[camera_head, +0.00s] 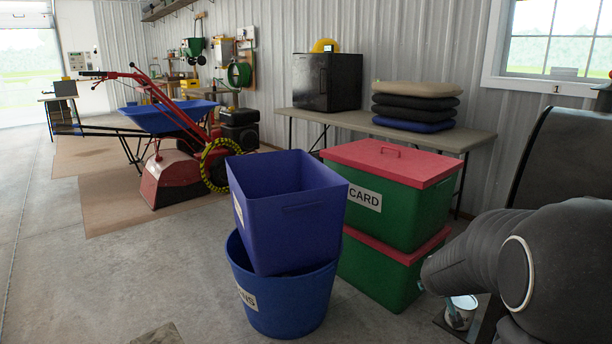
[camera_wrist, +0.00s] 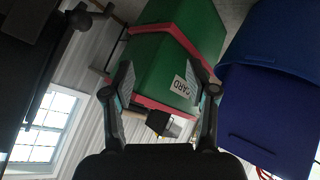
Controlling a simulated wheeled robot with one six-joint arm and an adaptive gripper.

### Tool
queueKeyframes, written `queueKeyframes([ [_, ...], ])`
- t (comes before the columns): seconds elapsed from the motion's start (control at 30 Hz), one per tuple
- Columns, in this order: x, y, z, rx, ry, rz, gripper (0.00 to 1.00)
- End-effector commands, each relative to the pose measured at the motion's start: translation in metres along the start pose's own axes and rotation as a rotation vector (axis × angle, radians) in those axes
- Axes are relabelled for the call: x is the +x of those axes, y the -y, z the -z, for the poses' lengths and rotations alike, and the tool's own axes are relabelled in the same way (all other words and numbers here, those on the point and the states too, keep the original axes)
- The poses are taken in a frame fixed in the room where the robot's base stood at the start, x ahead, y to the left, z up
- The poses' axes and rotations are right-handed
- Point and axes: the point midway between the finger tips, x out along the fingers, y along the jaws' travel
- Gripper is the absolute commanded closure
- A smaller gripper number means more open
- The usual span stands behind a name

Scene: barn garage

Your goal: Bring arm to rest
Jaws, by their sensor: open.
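My gripper (camera_wrist: 163,85) shows in the wrist view with its two fingers spread apart. The space between the fingers is empty. Beyond them appear a green box with a red lid (camera_wrist: 190,30) and blue bins, all turned over in this view. In the head view my dark arm fills the lower right, beside the stacked green boxes. My gripper's fingers cannot be made out there.
Two green boxes with red lids (camera_head: 374,213) are stacked. A blue square bin (camera_head: 296,222) sits tilted in a round blue bin (camera_head: 285,306). Behind, a table (camera_head: 345,120) holds a black cabinet (camera_head: 326,81) and stacked cushions (camera_head: 414,107). Left floor is open before a red tiller (camera_head: 170,178).

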Motion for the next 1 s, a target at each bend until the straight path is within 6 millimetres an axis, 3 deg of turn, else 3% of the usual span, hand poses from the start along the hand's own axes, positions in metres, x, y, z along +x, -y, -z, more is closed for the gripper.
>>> queueKeyframes([
  [0.27,-0.049,0.068,0.002,0.264,-0.003,0.308,0.43],
  [0.43,-0.103,0.105,-0.013,0.371,0.1,0.471,0.43],
  [0.6,-0.17,0.13,-0.049,0.427,0.274,0.551,0.43],
  [0.8,-0.242,0.13,-0.105,0.415,0.448,0.5,0.43],
  [1.0,-0.292,0.113,-0.141,0.303,0.451,0.408,0.43],
])
